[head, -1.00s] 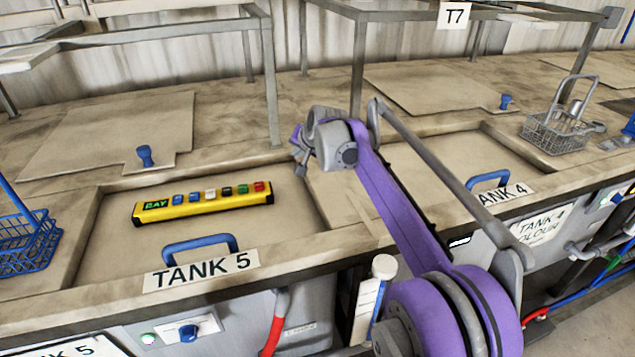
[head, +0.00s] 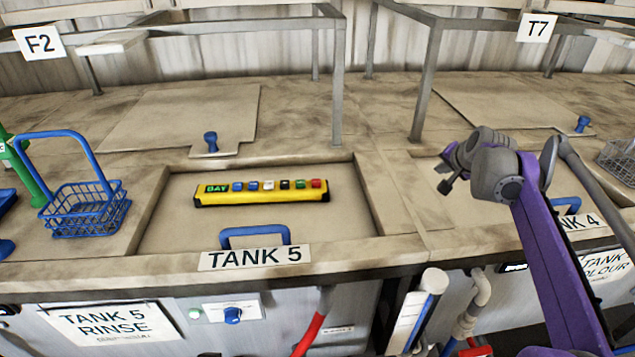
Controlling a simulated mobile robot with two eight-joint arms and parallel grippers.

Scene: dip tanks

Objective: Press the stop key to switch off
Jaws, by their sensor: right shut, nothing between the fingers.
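A yellow control box (head: 262,197) lies on the tank 5 lid, left of the picture's middle. It has a green "BAY" label at its left end and a row of blue, white, black, green and red keys. The red key (head: 317,184) is at the right end; no lettering on it is readable. My right gripper (head: 447,170) is shut and empty, right of the box and clear of it, above the bench near the tank 4 lid. My left gripper is not in view.
A blue handle (head: 255,236) stands on the lid in front of the box. A blue wire basket (head: 88,210) is at the left. A grey frame post (head: 426,85) rises behind my right gripper. The lid right of the box is clear.

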